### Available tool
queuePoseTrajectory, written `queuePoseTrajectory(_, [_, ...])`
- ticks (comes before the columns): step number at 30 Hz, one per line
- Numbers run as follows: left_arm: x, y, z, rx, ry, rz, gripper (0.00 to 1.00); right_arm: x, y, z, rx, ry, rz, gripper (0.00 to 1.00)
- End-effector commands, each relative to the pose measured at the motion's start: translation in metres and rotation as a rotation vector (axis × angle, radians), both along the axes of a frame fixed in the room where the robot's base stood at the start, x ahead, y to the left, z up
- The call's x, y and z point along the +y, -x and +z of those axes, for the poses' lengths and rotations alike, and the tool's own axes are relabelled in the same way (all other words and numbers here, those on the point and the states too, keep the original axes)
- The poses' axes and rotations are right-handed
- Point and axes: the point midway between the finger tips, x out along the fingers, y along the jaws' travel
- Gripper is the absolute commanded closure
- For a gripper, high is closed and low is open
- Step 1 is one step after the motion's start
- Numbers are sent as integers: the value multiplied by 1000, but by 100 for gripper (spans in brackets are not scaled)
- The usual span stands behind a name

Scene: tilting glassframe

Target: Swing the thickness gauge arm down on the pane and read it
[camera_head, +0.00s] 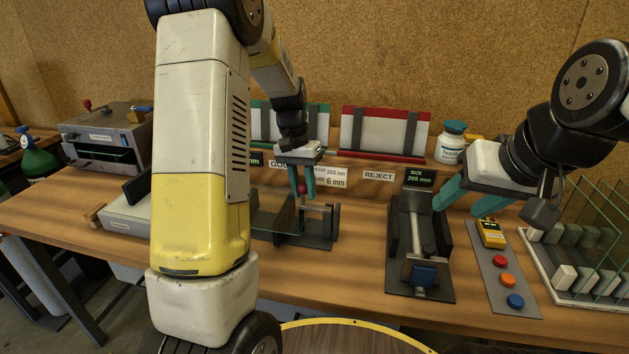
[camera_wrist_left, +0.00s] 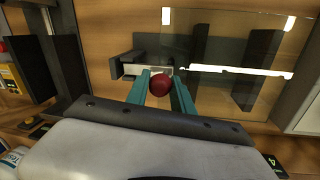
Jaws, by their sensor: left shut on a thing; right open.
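My left gripper (camera_head: 302,188) is shut on a red ball knob (camera_head: 302,189), which also shows between the teal fingers in the left wrist view (camera_wrist_left: 160,85). The knob sits at the gauge stand (camera_head: 318,233), beside the glass pane; a short pale bar shows just behind it. The glass pane (camera_wrist_left: 225,75) lies over dark supports, with bright reflections along it; its edge also shows in the head view (camera_head: 270,222). Whether the gauge arm touches the pane cannot be told. My right gripper (camera_head: 468,200) is open and empty, right of the size display (camera_head: 420,178).
A size fixture (camera_head: 421,235) with a blue block stands right of centre. A button panel (camera_head: 492,270) with a yellow device and a rack of glass panes (camera_head: 590,260) are further right. Red (camera_head: 385,130) and green racks stand at the back.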

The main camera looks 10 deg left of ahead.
Motion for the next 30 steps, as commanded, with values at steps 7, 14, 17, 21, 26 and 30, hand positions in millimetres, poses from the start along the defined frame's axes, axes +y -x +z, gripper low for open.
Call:
queuePoseTrajectory(7, [0,0,1,-2,-1,0,100,0,0,0,0,0,0,50])
queuePoseTrajectory(14, [1,-1,1,-2,-1,0,100,0,0,0,0,0,0,50])
queuePoseTrajectory(17, [1,-1,1,-2,-1,1,100,0,0,0,0,0,0,50])
queuePoseTrajectory(21, [1,-1,1,-2,-1,1,100,0,0,0,0,0,0,50])
queuePoseTrajectory(26, [0,-1,1,-3,-7,0,100,0,0,0,0,0,0,50])
queuePoseTrajectory(30, [-8,0,6,-2,-75,-7,100,0,0,0,0,0,0,50])
